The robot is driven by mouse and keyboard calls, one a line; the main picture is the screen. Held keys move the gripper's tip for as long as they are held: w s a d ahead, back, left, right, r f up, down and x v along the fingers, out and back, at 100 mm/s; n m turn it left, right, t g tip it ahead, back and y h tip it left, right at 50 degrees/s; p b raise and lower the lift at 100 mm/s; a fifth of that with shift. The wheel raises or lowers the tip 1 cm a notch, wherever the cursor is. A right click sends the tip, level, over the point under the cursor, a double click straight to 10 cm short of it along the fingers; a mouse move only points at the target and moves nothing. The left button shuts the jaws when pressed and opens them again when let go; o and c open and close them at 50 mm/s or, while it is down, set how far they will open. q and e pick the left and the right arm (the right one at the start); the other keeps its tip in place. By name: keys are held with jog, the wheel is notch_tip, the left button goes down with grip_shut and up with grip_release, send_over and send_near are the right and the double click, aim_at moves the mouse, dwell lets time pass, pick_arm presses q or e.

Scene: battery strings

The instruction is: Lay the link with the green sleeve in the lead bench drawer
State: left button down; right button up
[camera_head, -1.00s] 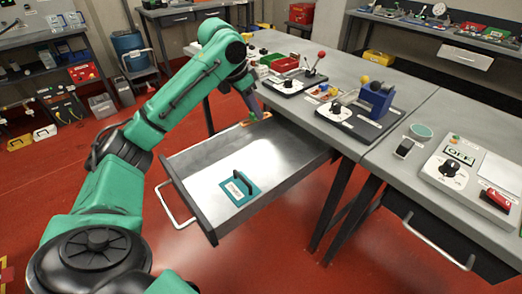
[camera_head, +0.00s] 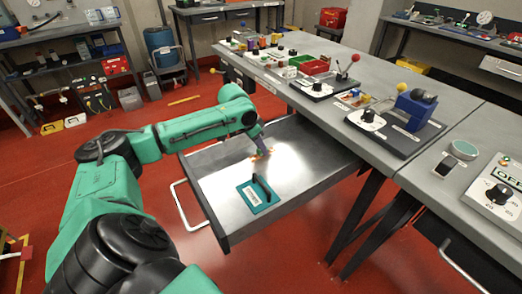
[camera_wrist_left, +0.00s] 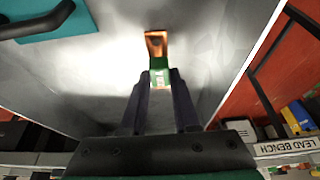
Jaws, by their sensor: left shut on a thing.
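The lead bench drawer (camera_head: 208,204) is pulled open, a shallow grey tray with a bar handle. My left gripper (camera_head: 260,147) is over the drawer's inside, towards its back left. It is shut on the link with the green sleeve (camera_wrist_left: 160,76). In the left wrist view the sleeve is between the fingers (camera_wrist_left: 160,95), and a copper end points away over the bare drawer floor (camera_wrist_left: 100,75). The copper also shows in the head view (camera_head: 262,155). I cannot tell whether the link touches the floor. My right gripper is not in view.
A teal plate with a dark handle and white label (camera_head: 264,194) lies in the drawer, apart from the link. The bench top (camera_head: 300,95) above carries switches, small bins and a blue device (camera_head: 414,108). Drawer floor around the link is clear.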

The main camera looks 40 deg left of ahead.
pick_arm(q)
jog(key=shift+f, duration=0.7)
jog(key=c, duration=0.7)
grip_release()
jog(key=shift+o, duration=0.2)
jog(key=shift+r, duration=0.1)
jog(key=v, duration=1.2)
jog(key=shift+a, duration=0.1)
